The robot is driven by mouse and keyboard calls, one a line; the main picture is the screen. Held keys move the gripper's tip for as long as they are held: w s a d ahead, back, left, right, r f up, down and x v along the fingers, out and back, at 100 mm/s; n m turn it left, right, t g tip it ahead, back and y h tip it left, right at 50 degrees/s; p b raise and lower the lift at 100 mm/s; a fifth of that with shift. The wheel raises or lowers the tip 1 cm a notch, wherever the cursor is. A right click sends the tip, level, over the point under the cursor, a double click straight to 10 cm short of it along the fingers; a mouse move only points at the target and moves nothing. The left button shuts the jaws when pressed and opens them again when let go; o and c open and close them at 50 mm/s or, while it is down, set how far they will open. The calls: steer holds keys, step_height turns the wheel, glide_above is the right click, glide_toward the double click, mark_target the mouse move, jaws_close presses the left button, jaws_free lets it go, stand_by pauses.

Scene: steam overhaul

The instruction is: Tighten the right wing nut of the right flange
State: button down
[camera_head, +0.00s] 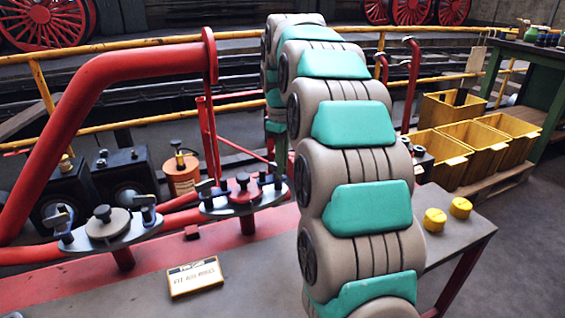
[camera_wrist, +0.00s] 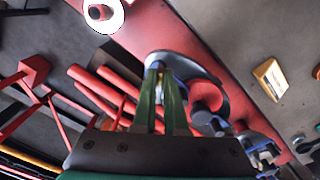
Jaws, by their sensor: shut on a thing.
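The right flange (camera_head: 240,204) is a grey oval plate on a red pipe stub with a red centre, left of my arm. It also shows in the wrist view (camera_wrist: 203,72). Its left wing nut (camera_head: 206,188) stands free. My gripper (camera_wrist: 160,74) points at the flange's far end, its two green fingers closed around the right wing nut (camera_wrist: 154,65), which is mostly hidden between the tips. In the head view my arm partly hides the gripper, and only a green finger shows above that wing nut.
The left flange (camera_head: 108,228) with its own wing nuts stands nearby. A thick red pipe (camera_head: 110,65) arches at left. A small sign plate (camera_head: 195,278) and two yellow caps (camera_head: 435,219) lie on the bench. Yellow bins (camera_head: 470,140) stand at right beyond it.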

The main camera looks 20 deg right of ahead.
mark_target(279, 177)
steer(key=m, duration=0.3)
steer(key=shift+a+m, duration=0.15)
steer(key=shift+m, duration=0.15)
steer(key=shift+s+a+m, duration=0.1)
steer(key=shift+a+m, duration=0.1)
steer(key=shift+m, duration=1.7)
steer(key=c, duration=1)
jaws_free()
steer(key=shift+o, duration=0.2)
steer(key=shift+r, duration=0.1)
step_height(279, 177, up, 8)
steer(key=shift+p, duration=0.4)
steer(key=shift+f, duration=0.2)
